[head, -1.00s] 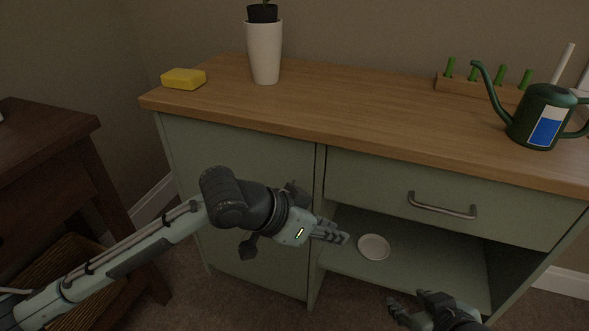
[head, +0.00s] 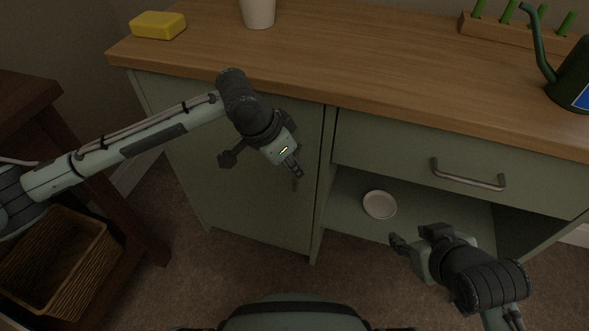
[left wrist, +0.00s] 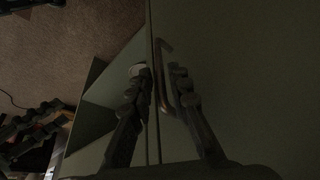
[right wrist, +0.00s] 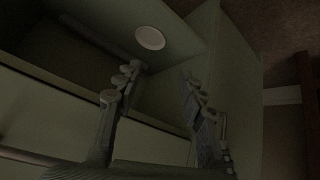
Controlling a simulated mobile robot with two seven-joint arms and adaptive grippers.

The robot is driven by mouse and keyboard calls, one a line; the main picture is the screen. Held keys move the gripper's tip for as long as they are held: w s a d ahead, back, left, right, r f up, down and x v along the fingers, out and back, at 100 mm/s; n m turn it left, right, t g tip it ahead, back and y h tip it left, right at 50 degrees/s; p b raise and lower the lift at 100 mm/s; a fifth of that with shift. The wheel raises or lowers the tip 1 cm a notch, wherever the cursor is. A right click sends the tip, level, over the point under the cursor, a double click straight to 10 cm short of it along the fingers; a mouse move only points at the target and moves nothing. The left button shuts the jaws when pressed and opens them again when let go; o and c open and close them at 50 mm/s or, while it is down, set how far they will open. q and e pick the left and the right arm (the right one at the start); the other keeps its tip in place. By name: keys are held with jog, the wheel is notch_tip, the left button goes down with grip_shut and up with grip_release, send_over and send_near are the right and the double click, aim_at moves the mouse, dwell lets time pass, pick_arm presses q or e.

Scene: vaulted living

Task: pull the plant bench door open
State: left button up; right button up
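The plant bench (head: 380,85) has a sage green door (head: 255,205) at its left, which looks shut. My left gripper (head: 294,178) is at the door's right side, near the edge by the divider. In the left wrist view, a metal bar handle (left wrist: 163,72) on the door (left wrist: 245,80) shows between the two spread fingers of my left gripper (left wrist: 158,72). I cannot tell whether the fingers touch it. In the head view this handle is hidden behind the gripper. My right gripper (head: 415,240) is open and empty in front of the open shelf, as the right wrist view (right wrist: 160,75) also shows.
A drawer with a bar handle (head: 468,176) is above the open shelf, where a white saucer (head: 380,204) lies. A yellow sponge (head: 158,25), white pot (head: 258,12) and green watering can (head: 575,75) stand on top. A dark side table with a wicker basket (head: 62,262) is at left.

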pick_arm(q)
jog(key=shift+x, duration=0.85)
jog(key=shift+c, duration=0.5)
grip_shut()
